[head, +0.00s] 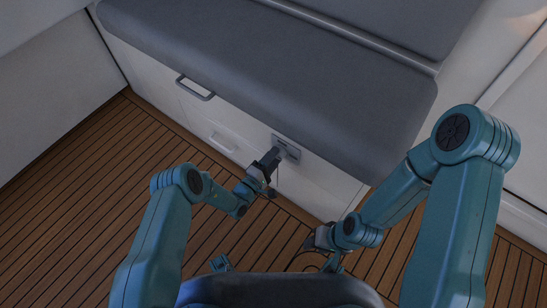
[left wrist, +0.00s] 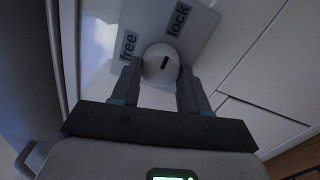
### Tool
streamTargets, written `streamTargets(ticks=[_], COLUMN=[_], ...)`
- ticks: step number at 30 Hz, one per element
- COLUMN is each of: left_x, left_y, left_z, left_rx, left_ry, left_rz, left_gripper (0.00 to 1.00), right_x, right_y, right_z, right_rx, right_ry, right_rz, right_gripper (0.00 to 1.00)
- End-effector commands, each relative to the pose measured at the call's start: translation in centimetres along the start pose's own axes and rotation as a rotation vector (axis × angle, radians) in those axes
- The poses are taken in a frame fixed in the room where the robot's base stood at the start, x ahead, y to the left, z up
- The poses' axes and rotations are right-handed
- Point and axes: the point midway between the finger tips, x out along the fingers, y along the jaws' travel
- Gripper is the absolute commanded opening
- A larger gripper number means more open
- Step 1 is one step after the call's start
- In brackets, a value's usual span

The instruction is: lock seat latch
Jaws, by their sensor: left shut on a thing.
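The seat latch is a round pale knob (left wrist: 160,66) with a short black mark. It sits on a grey plate (left wrist: 205,22) lettered "free" and "lock". In the head view the plate (head: 287,146) is on the white front panel below the seat cushion. My left gripper (head: 276,157) is at the plate, its fingers on either side of the knob, shut on it; the gripper hides the knob there. My right gripper (head: 322,240) is low and away from the latch, its fingers unclear.
The grey seat cushion (head: 270,75) overhangs the white panel. A grey handle (head: 195,88) stands out from the panel left of the latch, and a pale handle (head: 222,143) is lower down. The plank floor (head: 75,210) is clear at the left.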

Motion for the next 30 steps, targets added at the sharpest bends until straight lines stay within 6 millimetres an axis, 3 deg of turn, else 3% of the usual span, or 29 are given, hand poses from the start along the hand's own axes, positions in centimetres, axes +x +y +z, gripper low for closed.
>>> streamTargets(ticks=[9, 10, 12, 23, 26, 30], left_x=[-0.1, -0.1, -0.1, -0.6, -2.0, -5.4], left_y=[-0.1, -0.1, -0.1, 0.0, 0.1, 0.3], left_z=[-0.1, -0.1, -0.1, -0.1, -0.1, -0.1], left_rx=[0.002, 0.002, 0.002, 0.000, 0.000, -0.003], left_ry=[0.004, 0.004, 0.003, 0.003, 0.004, 0.007], left_rz=[-0.002, -0.002, -0.002, -0.002, -0.004, -0.004], left_gripper=[0.14, 0.51, 0.70, 0.70, 0.70, 0.70], right_x=[0.0, 0.0, 0.0, -0.2, -0.8, -1.8], right_y=[0.0, 0.0, 0.0, -0.1, -0.3, -0.7], right_z=[0.0, 0.0, 0.0, 0.0, 0.0, 0.0], right_rx=[0.000, 0.000, 0.000, 0.000, 0.000, 0.000], right_ry=[0.000, 0.000, 0.000, 0.000, 0.000, 0.000], right_rz=[0.000, 0.000, 0.000, 0.000, 0.000, 0.000], right_gripper=[0.40, 0.40, 0.40, 0.40, 0.40, 0.40])
